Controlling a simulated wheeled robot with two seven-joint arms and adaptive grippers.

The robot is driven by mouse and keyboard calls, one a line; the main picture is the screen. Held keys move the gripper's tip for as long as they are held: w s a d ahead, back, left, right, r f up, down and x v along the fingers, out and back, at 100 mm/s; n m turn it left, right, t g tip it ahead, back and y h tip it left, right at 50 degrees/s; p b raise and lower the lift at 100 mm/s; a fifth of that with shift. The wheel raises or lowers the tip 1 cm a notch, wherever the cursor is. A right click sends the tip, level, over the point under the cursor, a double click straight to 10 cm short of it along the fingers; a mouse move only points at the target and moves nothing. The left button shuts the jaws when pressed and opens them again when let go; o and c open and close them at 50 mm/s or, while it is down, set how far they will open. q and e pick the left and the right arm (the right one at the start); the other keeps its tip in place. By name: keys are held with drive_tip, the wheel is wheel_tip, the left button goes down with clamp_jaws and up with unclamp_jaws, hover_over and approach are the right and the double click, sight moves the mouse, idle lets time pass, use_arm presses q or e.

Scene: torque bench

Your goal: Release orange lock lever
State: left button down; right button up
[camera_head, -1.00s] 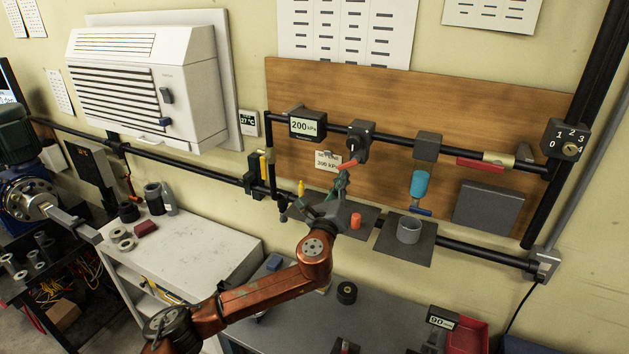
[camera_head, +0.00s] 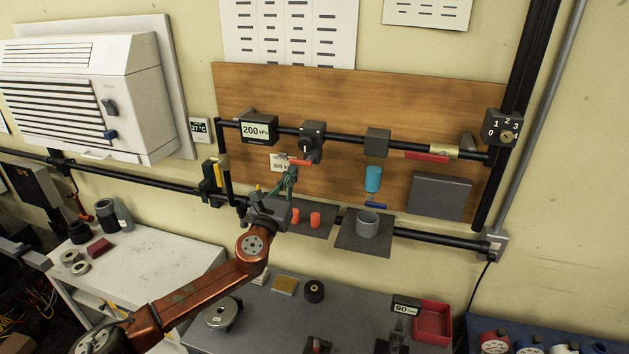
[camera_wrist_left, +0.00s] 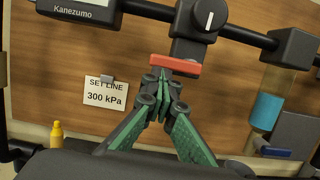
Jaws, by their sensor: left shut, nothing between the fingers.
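The orange-red lock lever (camera_head: 300,162) sits just under the black regulator knob (camera_head: 312,141) on the upper pipe. In the left wrist view the lever (camera_wrist_left: 175,65) lies nearly level, tilted slightly down to the right, below the knob (camera_wrist_left: 208,16) with its white pointer mark. My left gripper (camera_head: 290,174) is shut and empty, its green-padded fingertips (camera_wrist_left: 166,82) together just below the lever. I cannot tell whether they touch it. A gauge (camera_head: 257,130) to the left reads 200 kPa. A card (camera_wrist_left: 106,93) reads SET LINE 300 kPa. My right gripper is out of view.
Two orange cylinders (camera_head: 315,219) stand on a dark shelf beside my wrist. A grey cup (camera_head: 368,224) stands on a plate to the right. A blue-filled bowl (camera_head: 373,179) hangs above a blue handle. A red-handled valve (camera_head: 427,155) is farther right. A grey bench (camera_head: 262,316) lies below.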

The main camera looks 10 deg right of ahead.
use_arm(q)
drive_tip(key=shift+f, duration=0.1)
idle(0.4)
wheel_tip(320, 180, down, 5)
drive_tip(key=b, duration=0.3)
drive_tip(key=r+b+v, duration=0.1)
drive_tip(key=v, duration=0.8)
drive_tip(key=shift+s+a+b, duration=0.15)
drive_tip(key=shift+s+b, duration=0.2)
drive_tip(key=shift+s, duration=0.1)
